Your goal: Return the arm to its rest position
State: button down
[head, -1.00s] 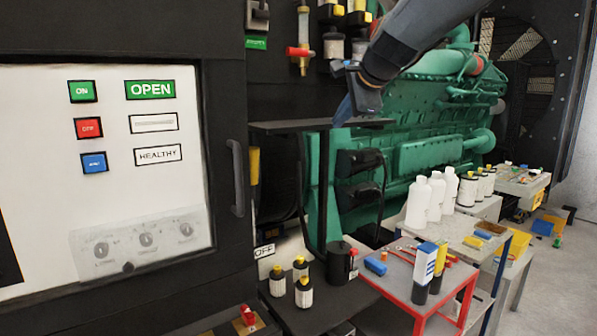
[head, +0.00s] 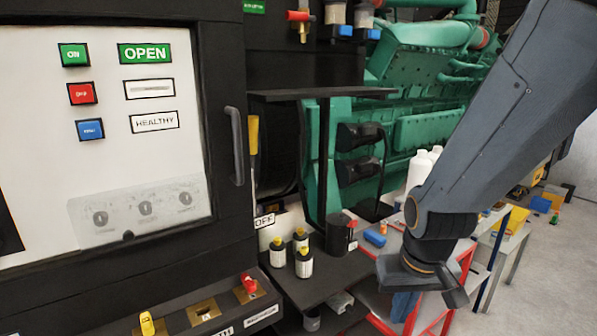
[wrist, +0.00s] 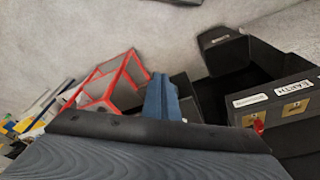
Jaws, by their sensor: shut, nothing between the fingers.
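My gripper (head: 405,305) hangs at the end of my dark grey arm, at the lower right of the head view. It points down in front of the red-framed table. Its blue fingers (wrist: 162,97) show in the wrist view close together, with nothing visible between them. The arm comes in from the upper right and hides much of the tables behind it.
A black shelf (head: 290,291) with several small bottles (head: 304,262) stands left of my gripper. The red-framed table (wrist: 115,85) is close by. A control panel (head: 110,120) fills the left, and a green engine (head: 420,75) stands behind. Grey floor (head: 530,310) is open at right.

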notch_tip(320, 180, down, 10)
jog(key=g+b, duration=0.1)
jog(key=b, duration=0.7)
jog(key=shift+w+f, duration=0.15)
jog(key=shift+w, duration=0.2)
